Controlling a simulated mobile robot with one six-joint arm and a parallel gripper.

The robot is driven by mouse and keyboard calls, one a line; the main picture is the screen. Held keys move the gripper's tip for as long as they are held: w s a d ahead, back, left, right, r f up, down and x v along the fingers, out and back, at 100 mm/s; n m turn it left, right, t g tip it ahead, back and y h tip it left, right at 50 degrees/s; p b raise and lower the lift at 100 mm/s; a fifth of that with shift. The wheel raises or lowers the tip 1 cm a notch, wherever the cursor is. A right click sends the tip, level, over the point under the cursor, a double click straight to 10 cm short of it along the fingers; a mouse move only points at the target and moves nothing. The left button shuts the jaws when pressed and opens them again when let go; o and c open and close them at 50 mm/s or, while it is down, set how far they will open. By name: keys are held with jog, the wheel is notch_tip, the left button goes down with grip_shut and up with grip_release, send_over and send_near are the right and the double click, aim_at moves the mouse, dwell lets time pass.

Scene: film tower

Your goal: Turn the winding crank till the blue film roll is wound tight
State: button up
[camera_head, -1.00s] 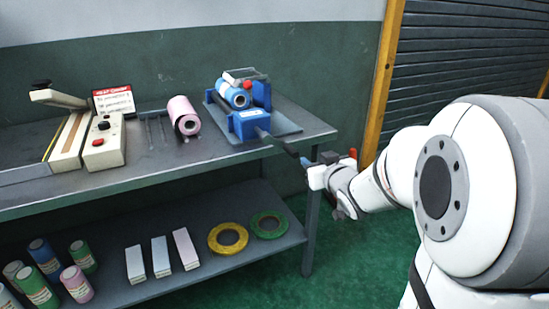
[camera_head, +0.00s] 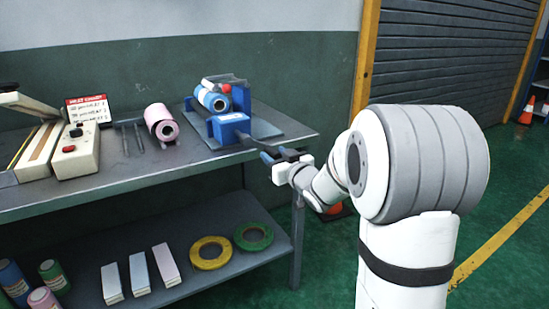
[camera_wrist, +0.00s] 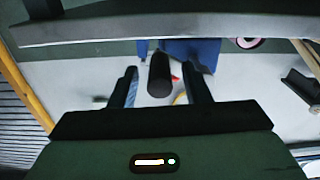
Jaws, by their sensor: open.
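The blue film roll (camera_head: 213,98) sits on the winder near the right end of the bench top. The winder's blue body (camera_head: 229,127) also shows in the wrist view (camera_wrist: 192,48). The dark winding crank (camera_head: 248,141) reaches out from the body toward the bench's right edge. My gripper (camera_head: 273,155) is at the crank's outer end, just off the front right of the bench. In the wrist view my gripper (camera_wrist: 161,74) is open, and the black crank handle (camera_wrist: 159,76) lies between its fingers, with gaps on both sides. How tight the film is cannot be told.
A pink roll (camera_head: 161,123) and a heat sealer (camera_head: 82,153) with a sign (camera_head: 90,110) stand left of the winder. The lower shelf holds yellow (camera_head: 211,253) and green (camera_head: 254,237) tape rings.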

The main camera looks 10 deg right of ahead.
jog(key=shift+c, duration=0.3)
grip_shut()
